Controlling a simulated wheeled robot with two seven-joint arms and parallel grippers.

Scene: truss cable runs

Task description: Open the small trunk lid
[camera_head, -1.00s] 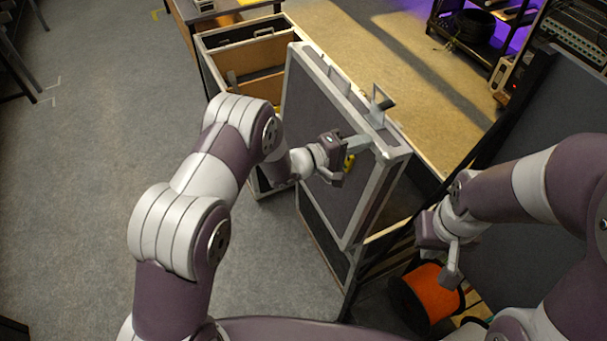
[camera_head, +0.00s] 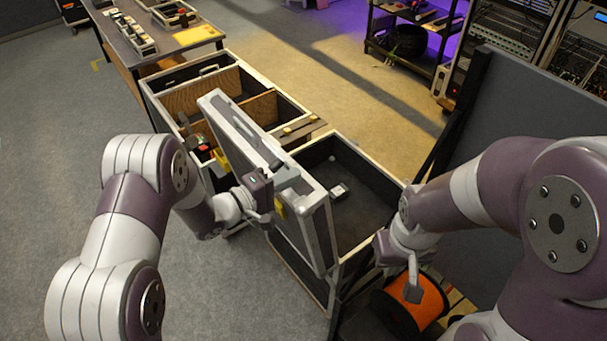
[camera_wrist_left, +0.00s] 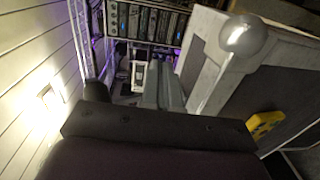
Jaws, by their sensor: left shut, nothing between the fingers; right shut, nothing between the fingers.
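The small trunk (camera_head: 345,170) is open, and its dark inside shows a small light-coloured item (camera_head: 339,190). Its lid (camera_head: 316,232), a dark panel with a silver frame, stands steeply up along the trunk's left side. In the left wrist view the lid (camera_wrist_left: 272,88) fills the right, with a rounded silver corner and a yellow patch. My left gripper (camera_head: 286,178) is shut and empty at the lid's upper edge; whether it touches is unclear. My right gripper (camera_head: 413,284) is shut and empty, right of the trunk's front corner and apart from the lid.
An orange cable spool (camera_head: 418,304) sits below my right gripper. An open case with wooden dividers (camera_head: 190,97) adjoins the trunk behind the lid. A workbench (camera_head: 122,45) stands at the back left. A dark panel (camera_head: 520,130) rises at the right. The left floor is clear.

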